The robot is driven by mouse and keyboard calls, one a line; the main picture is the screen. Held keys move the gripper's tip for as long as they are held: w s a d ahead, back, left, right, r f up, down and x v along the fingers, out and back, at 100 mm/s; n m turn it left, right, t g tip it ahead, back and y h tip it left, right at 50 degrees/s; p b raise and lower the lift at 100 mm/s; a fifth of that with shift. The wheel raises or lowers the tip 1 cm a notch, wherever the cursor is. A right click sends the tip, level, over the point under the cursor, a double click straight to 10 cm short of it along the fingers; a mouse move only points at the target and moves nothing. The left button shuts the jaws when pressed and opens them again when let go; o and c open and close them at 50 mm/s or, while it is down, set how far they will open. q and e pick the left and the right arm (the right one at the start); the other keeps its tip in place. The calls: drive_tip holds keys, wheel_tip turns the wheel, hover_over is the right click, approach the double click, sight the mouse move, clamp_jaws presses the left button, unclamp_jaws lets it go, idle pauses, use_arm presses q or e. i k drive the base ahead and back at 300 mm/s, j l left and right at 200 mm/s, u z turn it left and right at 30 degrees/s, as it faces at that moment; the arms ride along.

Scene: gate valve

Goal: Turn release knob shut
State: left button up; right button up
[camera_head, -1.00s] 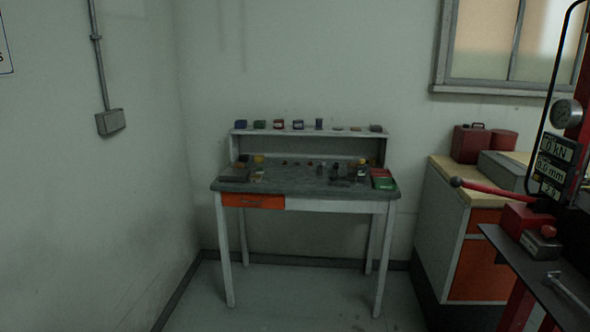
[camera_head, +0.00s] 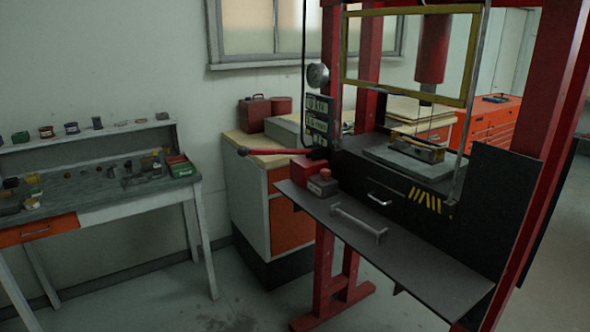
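A red-framed press (camera_head: 328,250) stands right of centre. On the left end of its dark shelf (camera_head: 415,262) sit a red block (camera_head: 300,171) and a small grey block (camera_head: 322,188). A small red knob (camera_head: 325,173) tops the grey block; it may be the release knob, but it is too small to tell its setting. A round gauge (camera_head: 318,76) and a readout panel (camera_head: 319,117) are on the press's left side. Neither of my grippers is in view.
A workbench (camera_head: 100,198) with small items stands at the left. A cabinet (camera_head: 247,205) with red cases stands behind the press, against the wall. A grey bar handle (camera_head: 358,222) is on the shelf. Floor (camera_head: 235,300) is clear between workbench and press.

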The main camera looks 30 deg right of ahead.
sight(326, 173)
drive_tip(key=z, duration=1.2)
